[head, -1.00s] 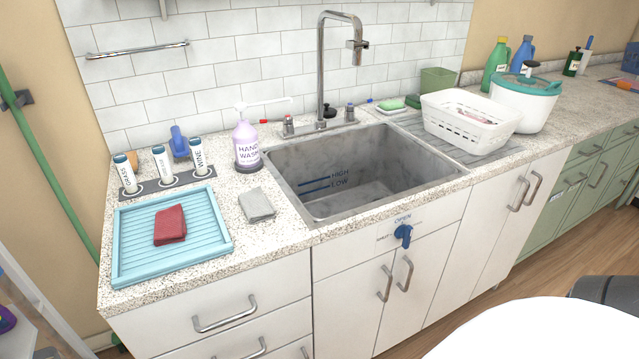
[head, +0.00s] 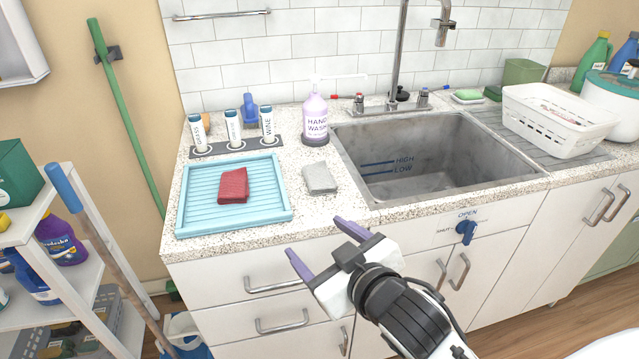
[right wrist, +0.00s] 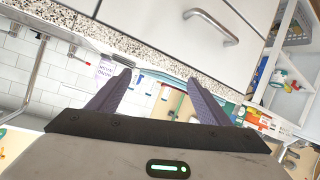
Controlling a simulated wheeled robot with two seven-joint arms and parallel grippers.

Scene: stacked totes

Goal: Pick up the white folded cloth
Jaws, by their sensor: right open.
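The white folded cloth (head: 320,179) looks pale grey-white and lies flat on the speckled counter, between the blue drying tray and the sink. My right gripper (head: 320,243) is in front of the counter's front edge, nearer to me than the cloth and apart from it. Its two purple fingers are spread with nothing between them. In the right wrist view the open fingers (right wrist: 160,95) point toward the counter edge, and I cannot make out the cloth there. My left gripper is not in view.
A red folded cloth (head: 233,186) lies on the blue tray (head: 186,222). A hand wash bottle (head: 315,118) stands behind the white cloth. The sink (head: 440,160) opens to its right. Drawers (head: 225,283) fall below the counter edge. A shelf with bottles (head: 60,240) stands at left.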

